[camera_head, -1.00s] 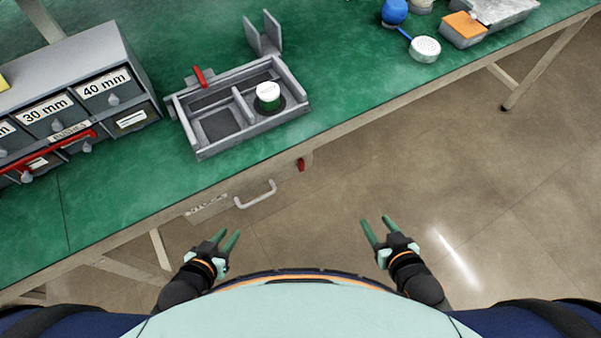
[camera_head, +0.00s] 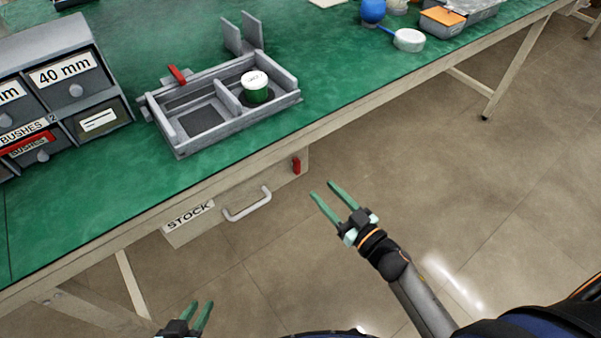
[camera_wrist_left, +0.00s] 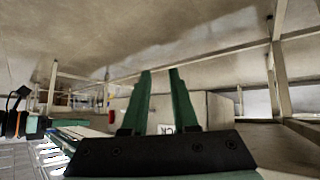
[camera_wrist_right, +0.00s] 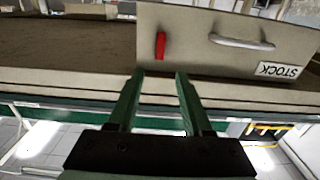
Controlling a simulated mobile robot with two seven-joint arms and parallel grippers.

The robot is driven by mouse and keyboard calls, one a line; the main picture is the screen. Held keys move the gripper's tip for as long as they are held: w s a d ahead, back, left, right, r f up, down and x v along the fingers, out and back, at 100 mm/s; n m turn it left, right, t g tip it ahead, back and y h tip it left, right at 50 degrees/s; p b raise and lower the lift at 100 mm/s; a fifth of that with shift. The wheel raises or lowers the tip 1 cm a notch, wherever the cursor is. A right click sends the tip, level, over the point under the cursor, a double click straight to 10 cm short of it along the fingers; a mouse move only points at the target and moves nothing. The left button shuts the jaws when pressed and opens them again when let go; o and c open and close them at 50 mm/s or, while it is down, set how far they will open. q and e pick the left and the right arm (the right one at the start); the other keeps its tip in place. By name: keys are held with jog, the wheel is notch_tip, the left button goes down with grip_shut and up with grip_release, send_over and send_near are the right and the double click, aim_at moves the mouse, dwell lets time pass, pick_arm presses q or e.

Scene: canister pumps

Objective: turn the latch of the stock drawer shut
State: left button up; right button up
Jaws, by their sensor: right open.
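The stock drawer (camera_head: 235,200) hangs under the bench top, with a STOCK label and a grey bar handle (camera_head: 247,204). Its red latch (camera_head: 297,165) is at the right end of the drawer front and looks upright. My left gripper (camera_head: 200,314) is open and empty, low in the head view, away from the drawer.
On the green bench top stand a grey tray (camera_head: 185,153) holding a white-topped green canister (camera_head: 255,87), and a labelled drawer cabinet (camera_head: 110,85) at left. The floor before the drawer is clear.

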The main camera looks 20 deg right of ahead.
aim_at(299, 165)
jog(key=b+x, duration=0.1)
jog(key=x, duration=0.7)
jog(key=shift+w+a+f, duration=0.1)
jog(key=shift+w+a, duration=0.05)
jog(key=shift+w, duration=0.15)
pick_arm(q)
jog(key=w+r+t, duration=0.4)
jog(key=w+r, duration=0.1)
jog(key=r, duration=0.3)
jog(key=shift+w+a+m+h, duration=0.3)
jog(key=shift+w+m, duration=0.05)
jog(key=shift+m, duration=0.05)
pick_arm(e)
jog(key=shift+w+a, duration=0.1)
jog(key=shift+w, duration=0.25)
pick_arm(q)
jog(key=shift+f, duration=0.1)
pick_arm(e)
grip_shut()
